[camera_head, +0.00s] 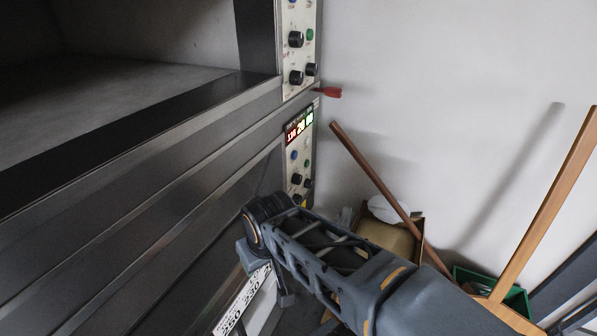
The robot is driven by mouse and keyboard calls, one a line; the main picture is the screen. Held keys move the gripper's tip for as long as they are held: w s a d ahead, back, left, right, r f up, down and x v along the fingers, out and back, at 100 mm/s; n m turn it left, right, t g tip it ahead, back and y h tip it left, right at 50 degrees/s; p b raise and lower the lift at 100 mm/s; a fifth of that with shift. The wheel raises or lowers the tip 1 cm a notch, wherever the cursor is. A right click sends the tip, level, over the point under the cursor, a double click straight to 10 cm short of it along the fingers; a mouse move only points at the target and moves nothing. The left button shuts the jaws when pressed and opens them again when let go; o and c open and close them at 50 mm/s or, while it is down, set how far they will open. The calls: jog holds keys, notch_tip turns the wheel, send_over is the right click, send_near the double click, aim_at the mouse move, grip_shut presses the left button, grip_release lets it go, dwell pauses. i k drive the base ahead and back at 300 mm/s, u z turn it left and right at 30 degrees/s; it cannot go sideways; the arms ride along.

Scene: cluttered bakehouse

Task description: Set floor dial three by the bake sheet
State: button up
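The oven stack's upper control panel (288,18) has black knobs, among them an upper knob (296,39) and a lower knob (296,77). A lower control panel (301,148) has a lit display (299,127) with red, white and green digits, too small to read surely. Below it are a black knob (297,179) and another beside it (308,184). My arm crosses in front of this panel's foot and hides what is below. A white sheet or plate with bold black figures (243,302) shows partly behind my arm; I cannot tell whether it is the bake sheet. My gripper is not visible.
An open oven chamber (150,85) is at upper left. A red handle (328,92) sticks out beside the panels. A brown pole (375,180) leans on the wall by a cardboard box (388,236). A wooden-handled tool (545,210) and a green crate (518,301) stand at right.

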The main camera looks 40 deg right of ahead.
aim_at(308, 183)
jog(key=u, duration=0.85)
jog(key=k, duration=1.15)
jog(key=z, duration=0.65)
jog(key=i, duration=0.7)
jog(key=u, duration=0.1)
